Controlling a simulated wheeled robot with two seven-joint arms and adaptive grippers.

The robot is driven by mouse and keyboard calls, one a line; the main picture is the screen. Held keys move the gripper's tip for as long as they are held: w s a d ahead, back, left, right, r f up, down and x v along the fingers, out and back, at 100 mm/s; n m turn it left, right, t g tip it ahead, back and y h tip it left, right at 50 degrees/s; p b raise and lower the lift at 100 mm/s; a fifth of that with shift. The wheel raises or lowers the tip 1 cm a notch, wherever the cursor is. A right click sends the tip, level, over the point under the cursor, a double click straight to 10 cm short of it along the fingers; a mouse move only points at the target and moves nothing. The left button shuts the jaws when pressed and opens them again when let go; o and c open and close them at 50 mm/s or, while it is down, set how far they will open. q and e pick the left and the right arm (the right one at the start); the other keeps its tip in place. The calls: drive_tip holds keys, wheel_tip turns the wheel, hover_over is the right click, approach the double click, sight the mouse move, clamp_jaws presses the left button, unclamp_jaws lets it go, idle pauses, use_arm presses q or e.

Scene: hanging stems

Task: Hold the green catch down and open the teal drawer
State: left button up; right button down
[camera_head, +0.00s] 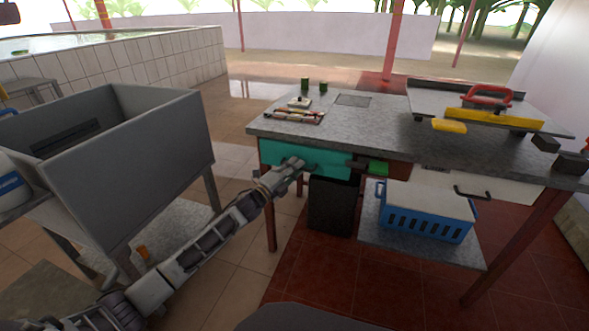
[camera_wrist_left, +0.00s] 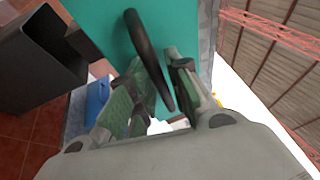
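The teal drawer (camera_head: 330,162) sits under the left part of the grey worktop and appears closed in the head view. Its front (camera_wrist_left: 100,30) fills the upper middle of the left wrist view. A dark bar handle (camera_wrist_left: 142,50) stands out from it. My left gripper (camera_head: 298,163) is at the drawer front; in the left wrist view its fingers (camera_wrist_left: 156,100) are apart, with the lower end of the handle between them. I cannot tell whether they touch it. The green catch (camera_head: 378,168) is right of the drawer, under the table edge. My right gripper is not in view.
A dark bin (camera_head: 333,206) stands below the drawer. A blue crate (camera_head: 425,222) is on the low shelf to its right. A white drawer (camera_head: 500,190) with a dark handle is farther right. A large grey sink (camera_head: 140,160) stands left of my left arm.

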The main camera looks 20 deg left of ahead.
use_arm(q)
drive_tip(key=shift+c, duration=0.3)
clamp_jaws()
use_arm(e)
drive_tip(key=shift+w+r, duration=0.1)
use_arm(q)
drive_tip(key=shift+s, duration=0.15)
